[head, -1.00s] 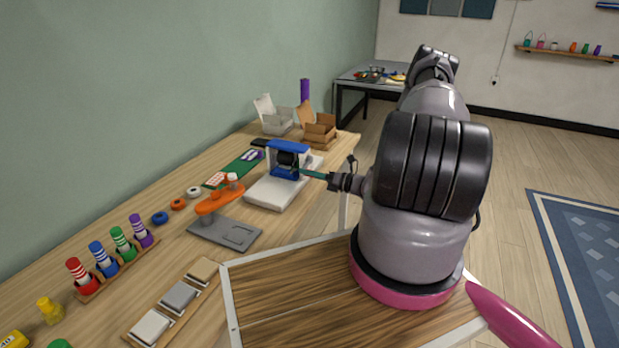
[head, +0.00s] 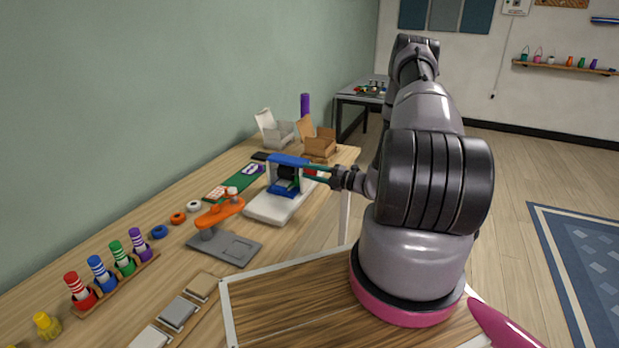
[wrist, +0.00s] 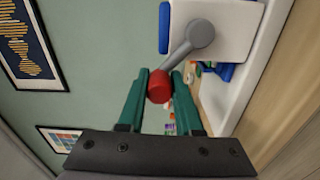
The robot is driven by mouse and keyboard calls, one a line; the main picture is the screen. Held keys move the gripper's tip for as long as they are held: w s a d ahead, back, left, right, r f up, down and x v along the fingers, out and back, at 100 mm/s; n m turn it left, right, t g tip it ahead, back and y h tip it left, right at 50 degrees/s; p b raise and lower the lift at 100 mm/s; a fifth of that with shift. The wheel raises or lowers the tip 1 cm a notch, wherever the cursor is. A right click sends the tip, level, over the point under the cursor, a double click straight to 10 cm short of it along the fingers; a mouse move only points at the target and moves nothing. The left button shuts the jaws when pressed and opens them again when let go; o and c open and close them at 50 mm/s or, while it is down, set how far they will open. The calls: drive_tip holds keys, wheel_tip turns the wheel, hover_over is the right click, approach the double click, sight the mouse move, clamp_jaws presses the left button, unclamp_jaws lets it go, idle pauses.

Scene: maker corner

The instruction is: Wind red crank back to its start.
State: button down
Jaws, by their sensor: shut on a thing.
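The red crank knob (wrist: 159,86) sits between the green fingers of my gripper (wrist: 161,88) in the wrist view. A grey crank arm (wrist: 186,47) runs from the knob up and right to a round hub on the white machine body. In the head view my gripper (head: 310,170) reaches in from the right to the blue-framed machine (head: 288,161) on its white base (head: 272,208). The gripper is shut on the knob. In the head view the knob and crank are too small or hidden to make out clearly.
An orange device (head: 220,211) on a grey plate stands left of the machine. Open boxes (head: 319,147) stand behind it. A rack of coloured spools (head: 113,275) and a sample tray (head: 178,314) lie nearer on the wooden bench.

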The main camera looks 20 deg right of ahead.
drive_tip(key=shift+w+d+r+m, duration=0.25)
drive_tip(key=shift+r+m, duration=0.05)
drive_tip(key=shift+m, duration=0.3)
drive_tip(key=shift+w+d+r+m, duration=0.2)
drive_tip(key=shift+d+r+m, duration=0.05)
drive_tip(key=shift+m, duration=0.35)
drive_tip(key=c, duration=0.6)
unclamp_jaws()
drive_tip(key=v, duration=1)
drive_tip(key=shift+s+d, duration=0.2)
drive_tip(key=shift+s, duration=0.1)
